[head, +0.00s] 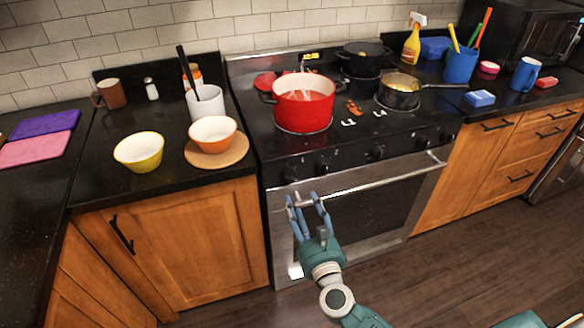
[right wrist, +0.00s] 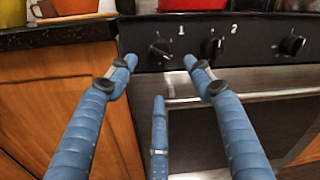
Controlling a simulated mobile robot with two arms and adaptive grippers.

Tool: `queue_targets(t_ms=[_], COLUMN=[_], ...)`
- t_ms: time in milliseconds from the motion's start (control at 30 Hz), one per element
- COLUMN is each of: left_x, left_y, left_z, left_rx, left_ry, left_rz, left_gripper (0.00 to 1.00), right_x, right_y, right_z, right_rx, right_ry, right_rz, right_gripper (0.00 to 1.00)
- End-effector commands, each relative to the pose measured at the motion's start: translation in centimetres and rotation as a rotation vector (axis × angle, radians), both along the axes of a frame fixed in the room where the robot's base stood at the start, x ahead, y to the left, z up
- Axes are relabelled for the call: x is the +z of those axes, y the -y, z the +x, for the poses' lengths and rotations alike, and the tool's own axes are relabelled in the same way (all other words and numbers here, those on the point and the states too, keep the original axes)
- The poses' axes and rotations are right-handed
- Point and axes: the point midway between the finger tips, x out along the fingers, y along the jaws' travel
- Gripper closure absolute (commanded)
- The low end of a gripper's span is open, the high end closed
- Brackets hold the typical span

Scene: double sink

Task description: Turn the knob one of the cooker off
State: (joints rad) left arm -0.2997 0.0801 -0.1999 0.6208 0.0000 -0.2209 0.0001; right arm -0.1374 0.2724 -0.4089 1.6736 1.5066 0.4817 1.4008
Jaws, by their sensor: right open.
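The cooker (head: 352,185) stands in the middle of the head view, with a row of black knobs on its front panel. Knob one (right wrist: 160,48), beside a white "1", shows at the upper middle in the right wrist view; its grip looks turned at a slant. The leftmost knob (head: 291,174) shows in the head view just above my right gripper (head: 308,199). My right gripper is open and empty in front of the panel. In the right wrist view its blue fingers (right wrist: 160,63) spread on both sides of knob one, apparently short of touching it.
The oven handle (head: 350,178) runs below the knobs, close to my fingers. A red pot (head: 302,112) and a pan (head: 398,97) stand on the hob. Bowls (head: 139,152) stand on the left counter. The floor (head: 450,265) at right is clear.

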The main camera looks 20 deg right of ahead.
Motion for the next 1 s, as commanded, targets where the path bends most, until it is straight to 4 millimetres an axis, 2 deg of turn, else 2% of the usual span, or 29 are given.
queue_targets(t_ms=[533,700,1000], left_x=[0.4,0.4,0.4], left_y=[0.0,0.0,0.1], left_z=[-0.1,0.0,0.0], left_rx=[0.0,0.0,-0.001], left_ry=[-0.001,-0.001,0.0], left_rz=[0.0,-0.001,-0.001], left_gripper=[0.49,0.49,0.49], right_x=[0.0,-0.1,0.0], right_y=[0.3,0.4,0.4], right_z=[9.0,10.2,10.5], right_rx=[0.001,0.001,0.0], right_ry=[0.002,0.0,0.0], right_rz=[0.0,0.0,0.001], right_gripper=[0.48,0.48,0.48])
